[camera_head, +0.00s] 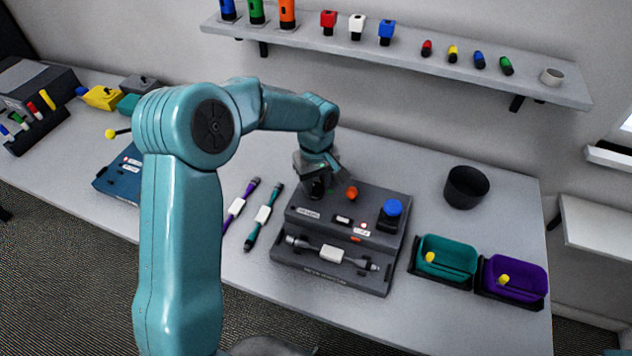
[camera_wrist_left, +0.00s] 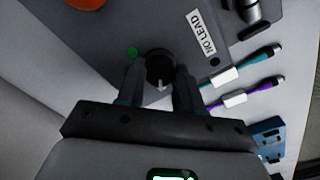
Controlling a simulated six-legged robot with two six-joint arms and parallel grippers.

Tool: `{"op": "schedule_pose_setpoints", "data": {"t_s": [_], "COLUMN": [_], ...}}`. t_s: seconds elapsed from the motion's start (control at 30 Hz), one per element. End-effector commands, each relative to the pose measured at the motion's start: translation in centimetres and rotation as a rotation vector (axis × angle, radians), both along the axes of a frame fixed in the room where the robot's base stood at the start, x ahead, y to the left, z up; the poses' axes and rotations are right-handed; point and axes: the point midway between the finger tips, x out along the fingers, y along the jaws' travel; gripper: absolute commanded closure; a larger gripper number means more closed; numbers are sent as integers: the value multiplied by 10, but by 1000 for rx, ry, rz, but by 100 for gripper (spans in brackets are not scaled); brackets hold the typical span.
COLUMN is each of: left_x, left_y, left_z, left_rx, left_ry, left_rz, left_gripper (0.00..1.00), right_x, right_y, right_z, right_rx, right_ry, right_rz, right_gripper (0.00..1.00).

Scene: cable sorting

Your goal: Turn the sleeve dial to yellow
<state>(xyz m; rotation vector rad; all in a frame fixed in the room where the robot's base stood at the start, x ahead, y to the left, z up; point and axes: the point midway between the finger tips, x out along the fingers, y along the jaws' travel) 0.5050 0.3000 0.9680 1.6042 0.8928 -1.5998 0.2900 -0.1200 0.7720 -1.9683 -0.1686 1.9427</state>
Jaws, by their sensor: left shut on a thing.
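The dial (camera_wrist_left: 160,68) is a black knob on the grey console (camera_head: 296,215). In the left wrist view a white pointer line on it points down toward my gripper. A green dot (camera_wrist_left: 132,52) lies beside the knob at its upper left. I see no yellow mark by the dial; the fingers may hide part of its surround. My left gripper (camera_wrist_left: 160,88) is shut on the dial, one finger on each side. In the head view the left gripper (camera_head: 317,180) is at the console's back left corner and covers most of the dial.
The console has an orange knob (camera_head: 351,193), a blue button (camera_head: 392,207) and a grey cable (camera_head: 331,254) in its front cradle. Purple (camera_head: 238,203) and teal (camera_head: 263,214) cables lie left of it. Teal (camera_head: 446,257) and purple (camera_head: 515,279) bins and a black cup (camera_head: 466,187) stand right.

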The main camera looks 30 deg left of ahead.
Motion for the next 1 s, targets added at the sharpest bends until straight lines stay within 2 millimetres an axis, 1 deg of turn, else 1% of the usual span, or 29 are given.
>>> {"op": "schedule_pose_setpoints", "data": {"t_s": [0.17, 0.37, 0.7, 1.0], "left_x": [-1, 0, 0, 0], "left_y": [1, 1, 1, 1], "left_z": [-2, -3, -2, -2], "left_rx": [1, 3, 3, 4], "left_ry": [4, 2, 1, 2], "left_rz": [-27, -124, -424, -700], "left_gripper": [95, 95, 95, 95], "right_x": [0, 0, 0, 0], "right_y": [0, 0, 0, 0], "right_z": [-2, -7, -18, -23], "right_rx": [0, 0, 0, 0], "right_ry": [0, 0, 0, 0], "right_rz": [0, 0, 0, 0], "right_gripper": [57, 57, 57, 57]}}
